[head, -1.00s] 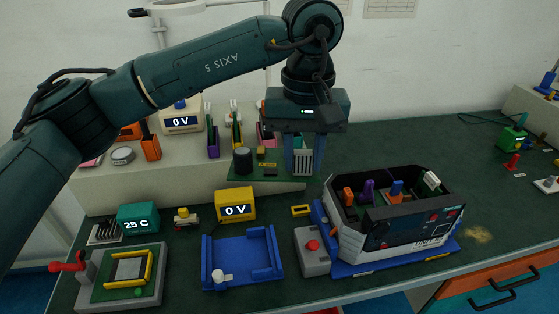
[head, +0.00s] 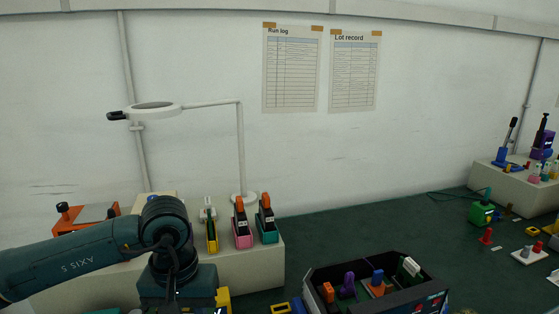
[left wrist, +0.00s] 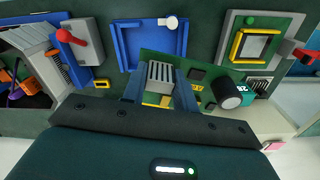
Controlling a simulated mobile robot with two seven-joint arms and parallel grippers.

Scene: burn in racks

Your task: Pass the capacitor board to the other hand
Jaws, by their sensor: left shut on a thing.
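The capacitor board (left wrist: 148,60) is green and shows in the left wrist view, with a black cylinder capacitor (left wrist: 229,95) and a grey finned block (left wrist: 160,74). My left gripper (left wrist: 161,84) is shut on the board at the finned block, one blue finger on each side. The board hangs above the bench. In the head view my left gripper's body is at the bottom left; its fingers and the board are below the picture. My right gripper is in neither view.
An open dark case (head: 326,273) with coloured parts stands at the bottom right of centre. Behind my arm a pale shelf (head: 262,269) holds several coloured holders and a lamp (head: 155,106). The left wrist view shows a blue cradle (left wrist: 122,45) and a fixture (left wrist: 284,24).

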